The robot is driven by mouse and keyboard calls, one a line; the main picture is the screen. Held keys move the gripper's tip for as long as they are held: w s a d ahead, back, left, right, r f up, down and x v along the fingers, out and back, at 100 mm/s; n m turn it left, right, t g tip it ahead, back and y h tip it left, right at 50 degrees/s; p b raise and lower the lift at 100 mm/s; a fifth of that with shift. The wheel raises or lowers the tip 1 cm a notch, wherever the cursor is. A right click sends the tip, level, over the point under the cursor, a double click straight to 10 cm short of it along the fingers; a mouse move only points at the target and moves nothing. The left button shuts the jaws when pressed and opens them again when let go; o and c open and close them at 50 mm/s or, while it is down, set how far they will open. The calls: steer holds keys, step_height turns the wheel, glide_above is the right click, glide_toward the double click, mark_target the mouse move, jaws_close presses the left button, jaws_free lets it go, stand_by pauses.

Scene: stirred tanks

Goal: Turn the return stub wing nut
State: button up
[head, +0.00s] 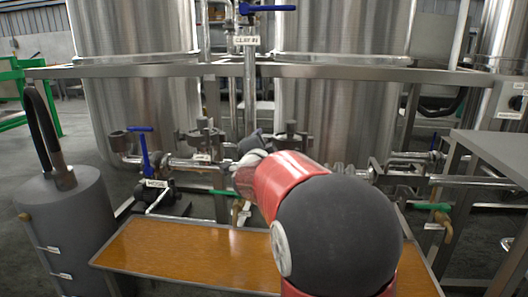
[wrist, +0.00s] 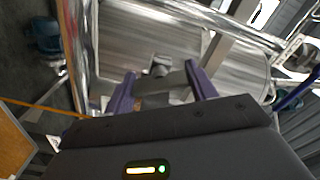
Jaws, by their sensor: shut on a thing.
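In the wrist view my gripper (wrist: 161,90) has its two purple fingers on either side of a small grey metal fitting, in front of a shiny steel tank. The return stub wing nut (wrist: 158,67) appears to be this fitting, and my gripper is shut on it. The fingers cover part of it, so its exact angle is unclear. In the head view my red and dark arm reaches toward the pipework between the two tanks and hides the wing nut and most of the gripper.
Two large steel tanks (head: 135,100) stand behind a steel frame (head: 330,71). A blue-handled valve (head: 145,150) and a grey cylinder (head: 67,230) are at the left. An orange-topped bench (head: 190,254) lies below my arm. A grey table (head: 500,150) stands at the right.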

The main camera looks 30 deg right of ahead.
steer(key=m+b, duration=0.3)
steer(key=shift+f, duration=0.25)
steer(key=shift+r+m+b, duration=0.15)
steer(key=shift+m+b, duration=1.05)
steer(key=o, duration=1)
steer(key=shift+r, duration=0.1)
steer(key=v, duration=0.7)
steer(key=shift+s+a, duration=0.25)
steer(key=shift+s, duration=0.1)
